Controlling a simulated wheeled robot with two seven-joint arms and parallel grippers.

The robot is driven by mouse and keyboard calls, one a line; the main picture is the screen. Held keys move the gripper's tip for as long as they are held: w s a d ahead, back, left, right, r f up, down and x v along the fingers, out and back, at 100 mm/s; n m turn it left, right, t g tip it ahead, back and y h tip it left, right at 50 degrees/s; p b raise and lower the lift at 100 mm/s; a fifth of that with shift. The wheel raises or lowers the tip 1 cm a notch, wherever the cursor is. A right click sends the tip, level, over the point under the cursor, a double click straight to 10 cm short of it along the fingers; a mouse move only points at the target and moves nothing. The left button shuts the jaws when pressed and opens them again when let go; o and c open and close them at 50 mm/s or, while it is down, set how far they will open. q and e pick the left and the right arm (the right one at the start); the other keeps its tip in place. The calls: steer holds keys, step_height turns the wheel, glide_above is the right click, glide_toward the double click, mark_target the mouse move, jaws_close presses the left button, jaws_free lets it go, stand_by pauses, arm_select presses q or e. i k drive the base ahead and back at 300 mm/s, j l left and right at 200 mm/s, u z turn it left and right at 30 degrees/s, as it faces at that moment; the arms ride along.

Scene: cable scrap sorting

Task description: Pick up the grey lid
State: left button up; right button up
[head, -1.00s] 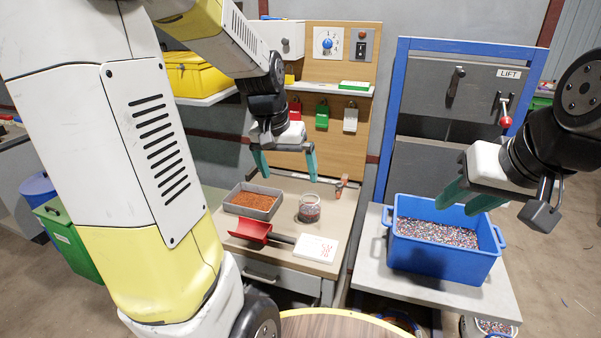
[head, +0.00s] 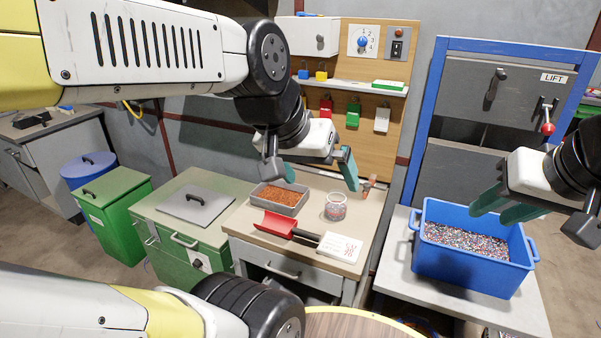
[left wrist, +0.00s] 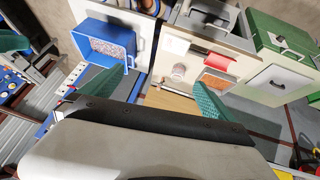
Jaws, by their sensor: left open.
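The grey lid (head: 184,211) is a flat square plate with a dark handle. It lies on top of the green cabinet at the left of the head view. It also shows on the green cabinet in the left wrist view (left wrist: 285,50). My left gripper (head: 322,172) is open and empty, above the back of the workbench, to the right of the lid and apart from it. Its teal fingers also show wide apart in the left wrist view (left wrist: 150,95). My right gripper (head: 505,207) is near the blue crate; its finger gap is unclear.
The workbench holds a grey tray of orange granules (head: 279,198), a glass jar (head: 335,208), a red scoop (head: 277,224) and a white card (head: 340,247). A blue crate (head: 468,273) stands at right. Green (head: 121,229) and blue (head: 88,168) bins stand left of the cabinet.

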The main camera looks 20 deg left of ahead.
mark_target(199, 205)
steer(key=u, duration=1.65)
steer(key=z, duration=0.45)
steer(key=j+z, duration=0.1)
steer(key=z, duration=0.35)
steer(key=k+z, duration=0.1)
steer(key=z, duration=1.3)
steer(key=u, duration=2.2)
steer(key=i+j+z, duration=0.1)
steer(key=i+j, duration=0.2)
steer(key=i+j+z, duration=0.1)
steer(key=i+j, duration=0.2)
steer(key=j, duration=0.2)
